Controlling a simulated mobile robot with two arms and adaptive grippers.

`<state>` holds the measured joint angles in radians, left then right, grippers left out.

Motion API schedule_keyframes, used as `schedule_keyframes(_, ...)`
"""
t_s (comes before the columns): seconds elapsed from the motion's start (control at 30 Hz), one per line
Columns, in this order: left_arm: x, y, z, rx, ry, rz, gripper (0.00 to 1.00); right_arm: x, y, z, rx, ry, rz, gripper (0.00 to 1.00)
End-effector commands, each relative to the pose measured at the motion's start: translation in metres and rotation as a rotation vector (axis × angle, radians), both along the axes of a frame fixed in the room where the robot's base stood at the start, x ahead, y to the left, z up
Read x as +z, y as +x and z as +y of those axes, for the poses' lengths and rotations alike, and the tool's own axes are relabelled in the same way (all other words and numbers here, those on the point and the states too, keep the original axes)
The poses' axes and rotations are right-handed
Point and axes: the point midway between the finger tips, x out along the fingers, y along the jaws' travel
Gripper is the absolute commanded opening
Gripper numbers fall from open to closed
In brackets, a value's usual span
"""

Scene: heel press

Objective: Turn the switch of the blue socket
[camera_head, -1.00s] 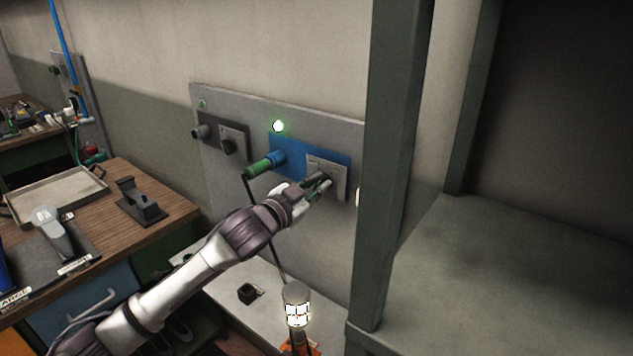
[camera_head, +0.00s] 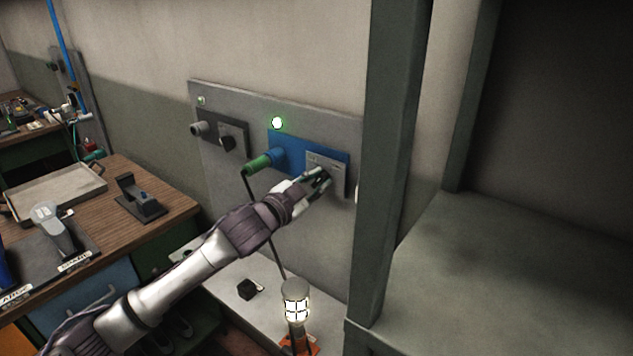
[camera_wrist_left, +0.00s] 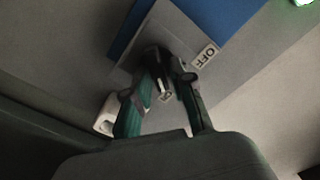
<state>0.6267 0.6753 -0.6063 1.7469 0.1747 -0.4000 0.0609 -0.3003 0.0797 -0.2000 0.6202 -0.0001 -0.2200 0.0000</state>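The blue socket (camera_head: 288,146) is on a grey wall panel, with a green plug (camera_head: 259,164) in its left side and a light grey switch plate (camera_head: 337,183) on its right. My left gripper (camera_head: 324,176) is at this plate, its fingers on either side of the dark switch knob. In the left wrist view the two fingers (camera_wrist_left: 168,72) close in around the dark knob, which they partly hide. An OFF label (camera_wrist_left: 206,56) shows beside them; another label is partly covered. The knob's exact angle is hard to tell. My right gripper is not in view.
A lit green-white lamp (camera_head: 277,123) is above the blue socket. A dark socket (camera_head: 229,136) is to its left. A glowing caged lamp (camera_head: 296,304) stands below on a light surface. A grey post (camera_head: 392,160) rises close to the right. A wooden workbench (camera_head: 110,205) is at left.

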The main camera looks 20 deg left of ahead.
Motion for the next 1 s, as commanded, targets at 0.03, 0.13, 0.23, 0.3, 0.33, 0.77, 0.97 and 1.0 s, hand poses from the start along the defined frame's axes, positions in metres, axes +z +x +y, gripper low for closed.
schedule_keyframes(0.03,0.0,0.0,0.0,0.0,-0.001,0.0,0.37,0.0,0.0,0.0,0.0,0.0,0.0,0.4)
schedule_keyframes(0.13,0.0,0.0,0.0,0.0,-0.001,0.0,0.39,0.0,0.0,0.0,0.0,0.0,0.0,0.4)
schedule_keyframes(0.23,0.0,0.0,0.0,0.0,-0.002,0.001,0.39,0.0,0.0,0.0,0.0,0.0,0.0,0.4)
schedule_keyframes(0.3,0.0,0.0,0.0,0.001,-0.002,0.001,0.39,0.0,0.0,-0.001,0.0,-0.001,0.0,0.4)
schedule_keyframes(0.33,0.0,-0.001,0.0,0.001,-0.002,0.001,0.39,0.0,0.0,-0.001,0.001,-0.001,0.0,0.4)
schedule_keyframes(0.77,-0.003,-0.066,0.024,0.0,0.001,0.005,0.39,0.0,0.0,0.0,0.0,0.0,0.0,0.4)
schedule_keyframes(0.97,-0.002,-0.098,0.036,0.002,-0.001,0.004,0.39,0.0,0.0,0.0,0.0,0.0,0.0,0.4)
schedule_keyframes(1.0,-0.002,-0.102,0.037,0.001,-0.001,0.004,0.39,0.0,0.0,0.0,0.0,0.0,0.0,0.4)
